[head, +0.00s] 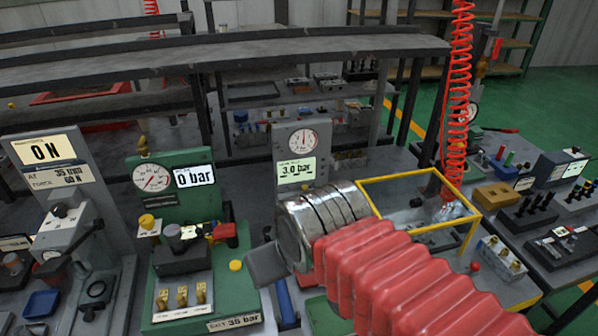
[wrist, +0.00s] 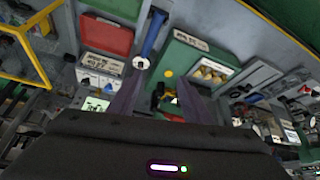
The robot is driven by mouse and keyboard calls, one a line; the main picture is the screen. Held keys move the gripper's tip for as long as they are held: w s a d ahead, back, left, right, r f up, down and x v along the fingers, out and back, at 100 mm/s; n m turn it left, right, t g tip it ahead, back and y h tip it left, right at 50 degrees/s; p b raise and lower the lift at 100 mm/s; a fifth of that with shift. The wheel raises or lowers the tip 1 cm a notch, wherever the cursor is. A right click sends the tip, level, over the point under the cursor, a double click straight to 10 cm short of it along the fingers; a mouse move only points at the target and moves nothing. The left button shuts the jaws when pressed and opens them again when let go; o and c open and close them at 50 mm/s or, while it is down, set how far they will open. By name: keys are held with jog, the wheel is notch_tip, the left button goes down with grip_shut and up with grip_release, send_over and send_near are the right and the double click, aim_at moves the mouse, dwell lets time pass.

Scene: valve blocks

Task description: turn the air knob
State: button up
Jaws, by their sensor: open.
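The green valve block (head: 185,265) stands left of my gripper (head: 265,265) in the head view. It carries a dial gauge, a "0 bar" display (head: 194,176), a dark knob (head: 174,232), a red part (head: 224,231) and several brass valves (head: 181,296). No label marks a knob as the air knob, so I cannot tell which it is. In the wrist view, my gripper (wrist: 158,80) is open, with two dark fingers apart. The green block (wrist: 205,66) lies ahead of them, its dark parts partly between the fingers. Contact with a knob cannot be made out.
A grey post with a gauge and a "3.0 bar" display (head: 296,171) stands behind my wrist. A yellow-framed case (head: 410,200) and a red coiled hose (head: 458,95) are to the right.

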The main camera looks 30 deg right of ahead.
jog(key=w+d+f+g, duration=0.2)
jog(key=w+d+g, duration=0.1)
jog(key=w+d, duration=0.9)
jog(key=w+d+f+g, duration=0.2)
jog(key=w+d+f, duration=0.1)
jog(key=w+d, duration=0.9)
notch_tip(320, 180, up, 5)
jog(key=w+d+n, duration=0.2)
jog(key=d+n, duration=0.1)
jog(key=shift+w+n+g, duration=0.25)
jog(key=shift+n+g, duration=0.05)
jog(key=shift+a+f, duration=0.1)
jog(key=shift+f, duration=0.1)
notch_tip(320, 180, down, 14)
jog(key=shift+r, duration=0.2)
